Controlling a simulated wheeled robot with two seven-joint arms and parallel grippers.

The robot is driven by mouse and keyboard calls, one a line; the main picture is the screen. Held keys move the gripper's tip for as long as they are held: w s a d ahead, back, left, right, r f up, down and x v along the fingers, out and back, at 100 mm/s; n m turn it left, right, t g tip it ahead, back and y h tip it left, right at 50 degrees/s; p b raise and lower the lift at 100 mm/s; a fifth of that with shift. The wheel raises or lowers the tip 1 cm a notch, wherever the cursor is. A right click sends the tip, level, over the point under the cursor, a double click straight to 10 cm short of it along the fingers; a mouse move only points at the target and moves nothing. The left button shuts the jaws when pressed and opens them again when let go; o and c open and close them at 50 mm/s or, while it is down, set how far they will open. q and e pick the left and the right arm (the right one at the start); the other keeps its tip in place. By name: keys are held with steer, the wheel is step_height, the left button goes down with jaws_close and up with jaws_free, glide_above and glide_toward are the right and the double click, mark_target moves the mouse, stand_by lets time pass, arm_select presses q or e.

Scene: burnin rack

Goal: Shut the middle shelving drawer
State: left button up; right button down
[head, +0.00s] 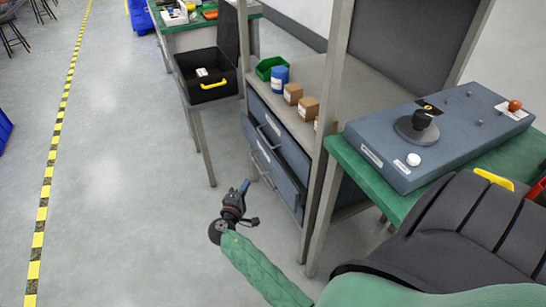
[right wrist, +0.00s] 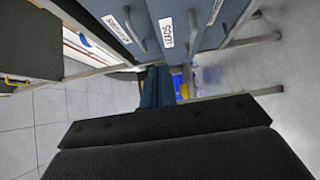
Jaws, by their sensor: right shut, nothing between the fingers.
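The shelving unit has blue-grey drawers on its front side. An upper drawer (head: 275,122) sits near flush under the shelf top. Below it, the middle drawer (head: 280,178) stands out a little from the frame, with a white label and a metal handle. My left gripper is out of view.
A metal post (head: 327,140) of the shelving stands right of the drawers. Small cardboard boxes (head: 292,93), a blue container (head: 279,76) and a green bin (head: 270,67) stand on top. A black tray (head: 207,88) is beyond.

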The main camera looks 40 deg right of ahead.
steer(key=p, duration=0.1)
glide_toward(270, 157)
steer(key=w+d, duration=0.4)
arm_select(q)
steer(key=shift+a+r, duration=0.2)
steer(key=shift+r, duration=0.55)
arm_select(e)
steer(key=shift+s+d+f, duration=0.1)
steer(key=shift+d+f, duration=0.15)
steer(key=shift+d, duration=0.2)
